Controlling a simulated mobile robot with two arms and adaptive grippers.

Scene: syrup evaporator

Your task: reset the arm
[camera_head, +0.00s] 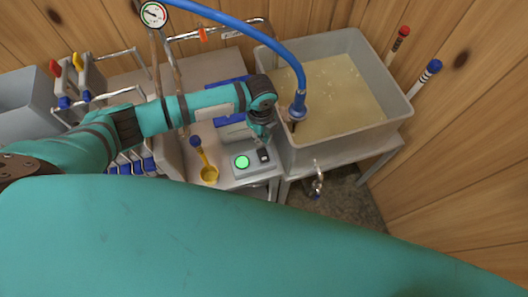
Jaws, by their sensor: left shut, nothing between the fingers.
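My left arm (190,107) is teal with dark joints and reaches in from the left across the equipment. My left gripper (263,141) points down at the arm's end and is shut with nothing in it. It is just above a small grey control box (250,174). The box has a lit green button (242,162) and a black switch (264,155). The fingertips are close to the switch; I cannot tell whether they touch it. My right gripper is not in view.
A grey tub (398,105) of yellowish liquid stands right of the gripper, with a blue hose (272,42) above it. A pressure gauge (153,14) is at the top. Wooden walls close in at right.

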